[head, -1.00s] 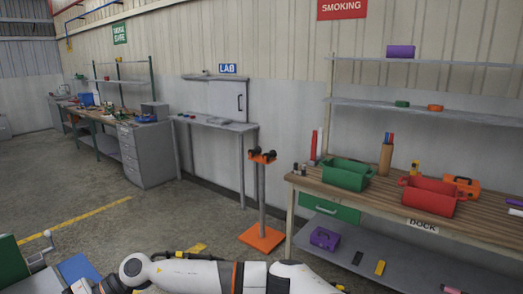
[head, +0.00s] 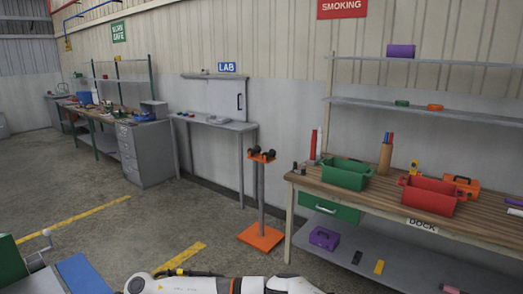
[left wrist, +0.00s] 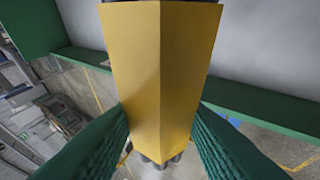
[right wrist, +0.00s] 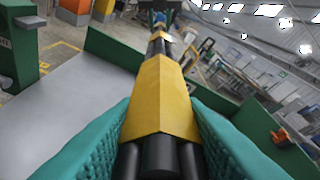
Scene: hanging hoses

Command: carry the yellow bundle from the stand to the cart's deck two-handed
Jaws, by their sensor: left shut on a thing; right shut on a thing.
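The yellow bundle is several black hoses in yellow sleeves. In the left wrist view a yellow sleeve (left wrist: 160,75) fills the middle, and my left gripper (left wrist: 160,130) is shut on it. In the right wrist view my right gripper (right wrist: 160,130) is shut on the bundle at a yellow sleeve (right wrist: 160,100), with black hose ends (right wrist: 160,160) nearest the camera. The bundle runs away toward a teal gripper at its far end. The cart's grey deck (right wrist: 65,110) lies below; it also shows in the left wrist view (left wrist: 265,45). Whether the bundle touches it, I cannot tell.
Green cart walls (right wrist: 115,60) edge the deck; one also shows in the left wrist view (left wrist: 270,105). In the head view an orange-based stand (head: 261,237) with black pads on top stands bare, left of the DOCK workbench (head: 330,192). Open floor lies left of it.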

